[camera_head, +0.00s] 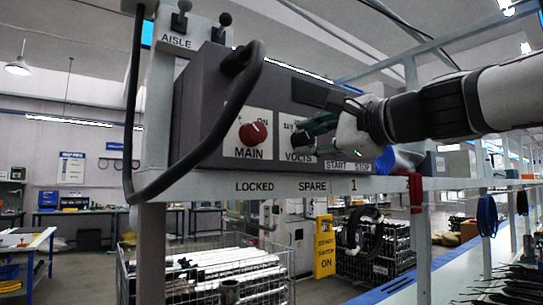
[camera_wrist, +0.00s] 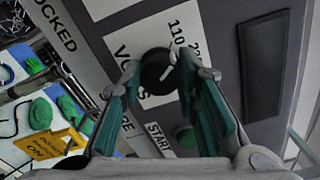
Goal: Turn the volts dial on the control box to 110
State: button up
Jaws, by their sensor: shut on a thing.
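The grey control box (camera_head: 210,118) stands on a shelf in the head view. Its black volts dial (camera_wrist: 157,70) shows in the wrist view between the fingertips of my gripper (camera_wrist: 160,74). The gripper is shut on the dial, one finger on each side. The dial's white pointer mark slants up and right in the wrist view, toward the side with the numbers. The 110 label (camera_wrist: 179,37) is readable; the 220 beside it is partly covered by a finger. In the head view my gripper (camera_head: 312,132) hides most of the dial and its label.
A red MAIN knob (camera_head: 253,133) is left of the volts dial. START and STOP labels (camera_head: 347,167) lie below right. A thick black cable (camera_head: 133,110) loops in front of the box's left side. A dark panel (camera_wrist: 263,65) lies beside the dial.

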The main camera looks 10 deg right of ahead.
jog(key=shift+f+n+b, duration=0.1)
jog(key=shift+n+b, duration=0.65)
jog(key=shift+n, duration=0.15)
jog(key=o, duration=1.2)
jog(key=shift+c, duration=0.2)
jog(key=v, duration=1.2)
